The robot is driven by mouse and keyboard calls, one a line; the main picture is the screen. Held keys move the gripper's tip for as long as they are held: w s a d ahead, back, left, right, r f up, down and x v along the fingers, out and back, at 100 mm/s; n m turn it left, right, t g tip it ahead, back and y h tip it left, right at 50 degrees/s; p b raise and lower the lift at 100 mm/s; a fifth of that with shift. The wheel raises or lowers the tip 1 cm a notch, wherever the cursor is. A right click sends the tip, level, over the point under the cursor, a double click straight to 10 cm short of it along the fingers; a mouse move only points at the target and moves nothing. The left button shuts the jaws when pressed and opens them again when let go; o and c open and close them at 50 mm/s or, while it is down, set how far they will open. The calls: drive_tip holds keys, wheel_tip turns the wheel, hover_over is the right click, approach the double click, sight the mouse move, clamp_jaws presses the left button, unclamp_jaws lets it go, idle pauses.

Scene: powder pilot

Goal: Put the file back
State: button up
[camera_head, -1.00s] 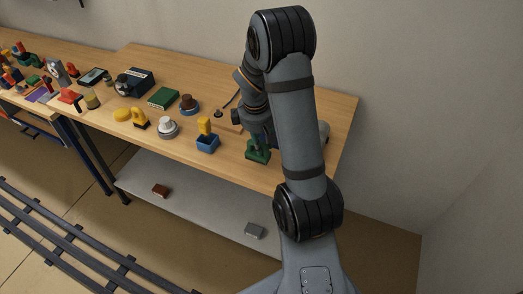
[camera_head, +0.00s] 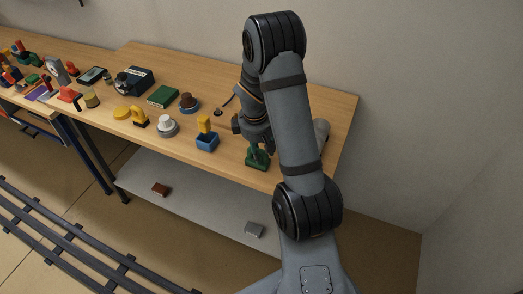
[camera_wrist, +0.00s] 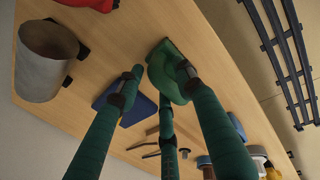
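I cannot clearly pick out the file in either view. My gripper (camera_head: 262,143) points down over the table, just above a green block-like piece (camera_head: 257,158). A blue flat piece (camera_wrist: 136,108) lies beyond the left finger. Thin dark sticks (camera_wrist: 147,146) lie farther along the table; I cannot tell what they are.
The wooden table (camera_head: 300,97) also bears a blue box with a yellow piece (camera_head: 207,143), a white-topped knob (camera_head: 167,128) and a green book-like block (camera_head: 163,96). A lower shelf (camera_head: 200,205) holds small blocks.

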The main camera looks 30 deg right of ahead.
drive_tip(key=shift+o, duration=0.5)
drive_tip(key=shift+r, duration=0.2)
wheel_tip(320, 180, up, 12)
drive_tip(key=s+a, duration=0.1)
drive_tip(key=a, duration=0.1)
drive_tip(key=shift+s, duration=0.2)
drive_tip(key=shift+f, duration=0.25)
drive_tip(key=f, duration=0.4)
drive_tip(key=d+f, duration=0.1)
drive_tip(key=f, duration=0.2)
drive_tip(key=w+d+f, duration=0.1)
drive_tip(key=f, duration=0.3)
drive_tip(key=shift+w+f, duration=0.1)
drive_tip(key=shift+f, duration=0.2)
drive_tip(key=shift+w+r+p, duration=0.15)
drive_tip(key=shift+r+p, duration=0.05)
drive_tip(key=shift+p, duration=0.2)
drive_tip(key=shift+r, duration=1.5)
